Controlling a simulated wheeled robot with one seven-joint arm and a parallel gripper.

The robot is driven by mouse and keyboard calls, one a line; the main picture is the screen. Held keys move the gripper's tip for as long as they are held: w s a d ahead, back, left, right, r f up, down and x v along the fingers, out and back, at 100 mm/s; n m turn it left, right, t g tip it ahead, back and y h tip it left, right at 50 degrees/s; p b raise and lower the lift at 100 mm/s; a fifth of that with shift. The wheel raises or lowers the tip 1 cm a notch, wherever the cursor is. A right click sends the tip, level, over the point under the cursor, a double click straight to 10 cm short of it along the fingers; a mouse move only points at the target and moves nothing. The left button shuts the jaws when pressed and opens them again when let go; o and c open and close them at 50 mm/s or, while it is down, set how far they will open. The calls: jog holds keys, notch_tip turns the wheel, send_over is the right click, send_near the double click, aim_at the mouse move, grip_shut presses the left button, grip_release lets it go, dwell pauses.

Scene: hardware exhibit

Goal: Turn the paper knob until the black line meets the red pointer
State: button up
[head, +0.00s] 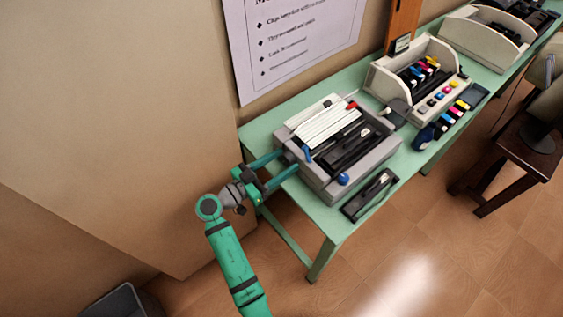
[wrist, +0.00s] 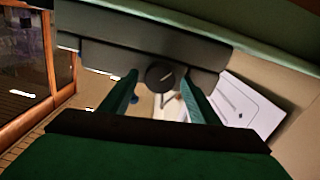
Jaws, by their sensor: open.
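The grey machine (head: 375,165) with a white paper stack stands on the green table. A dark round knob (wrist: 160,75) projects from its side in the wrist view, with a short pale mark on its face. My gripper (head: 283,168) is at the machine's left side in the head view. In the wrist view my gripper (wrist: 158,85) is open, with one green finger on each side of the knob and visible gaps between. I cannot make out a black line or the red pointer. A small red part (head: 352,104) shows at the machine's back; I cannot tell whether it is the pointer.
A blue ball-shaped part (head: 343,179) sits at the machine's front corner. A black tray (head: 369,194) lies in front of it. A cream holder (head: 382,80) with coloured cartridges stands farther right. The wall with a poster (head: 300,48) is close behind.

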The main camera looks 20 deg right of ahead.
jog(key=c, duration=1.1)
jog(key=n, duration=0.6)
jog(key=shift+n, duration=0.3)
jog(key=n, duration=0.6)
jog(key=shift+w+f+n, duration=0.1)
jog(key=shift+n, duration=0.3)
jog(key=o, duration=1.1)
